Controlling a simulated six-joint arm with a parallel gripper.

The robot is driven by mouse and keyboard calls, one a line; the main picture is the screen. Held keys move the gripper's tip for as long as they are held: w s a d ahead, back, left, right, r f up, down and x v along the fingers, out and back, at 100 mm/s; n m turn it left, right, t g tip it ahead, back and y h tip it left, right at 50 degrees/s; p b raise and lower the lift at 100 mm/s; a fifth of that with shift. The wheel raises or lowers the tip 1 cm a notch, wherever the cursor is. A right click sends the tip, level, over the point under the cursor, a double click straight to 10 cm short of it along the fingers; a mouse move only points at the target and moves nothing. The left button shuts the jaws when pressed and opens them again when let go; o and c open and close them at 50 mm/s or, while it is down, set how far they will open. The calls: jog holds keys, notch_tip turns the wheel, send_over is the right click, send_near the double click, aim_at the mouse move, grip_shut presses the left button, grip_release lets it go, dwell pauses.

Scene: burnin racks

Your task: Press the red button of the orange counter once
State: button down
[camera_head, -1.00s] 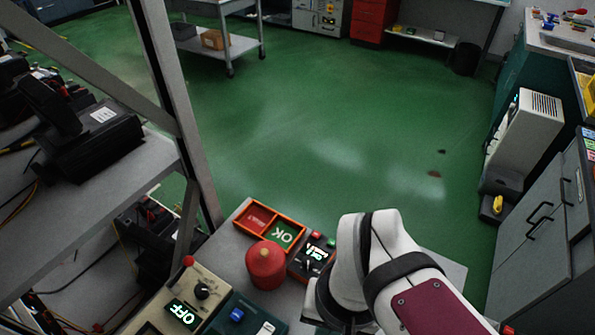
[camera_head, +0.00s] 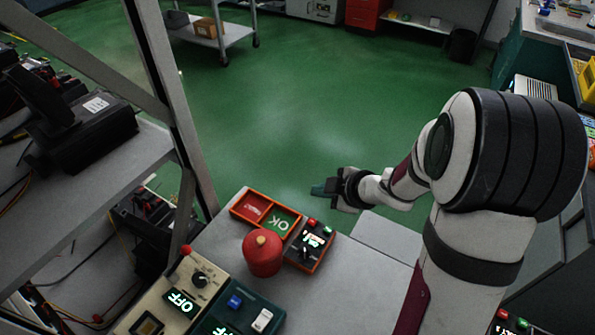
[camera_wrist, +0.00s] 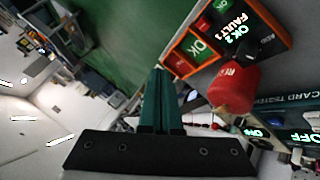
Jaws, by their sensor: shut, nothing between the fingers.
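The orange counter (camera_head: 309,248) stands on the grey table, with a lit display and a small lever on its dark top. Its red button (camera_head: 312,222) is at the far edge, beside a green button (camera_head: 328,231). In the wrist view the counter (camera_wrist: 262,22) is at the upper right. Its display there reads OK 2, FAULT 1, and the red button (camera_wrist: 203,26) shows at its left end. My gripper (camera_head: 318,190) is shut and empty, pointing left, beyond the counter and apart from it. In the wrist view its teal fingers (camera_wrist: 161,75) lie together.
An orange tray (camera_head: 240,212) with red and green OK sections adjoins the counter. A red lidded can (camera_head: 262,254) stands close to its left. A beige box (camera_head: 192,268) and a teal box (camera_head: 250,310) sit at the front left. A metal rack post (camera_head: 165,85) rises on the left.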

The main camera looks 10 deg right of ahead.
jog(key=shift+f, duration=0.1)
send_over(316, 226)
jog(key=shift+f, duration=4.35)
jog(key=shift+f, duration=0.4)
jog(key=shift+f, duration=0.45)
jog(key=shift+s+r, duration=0.1)
jog(key=shift+r, duration=0.8)
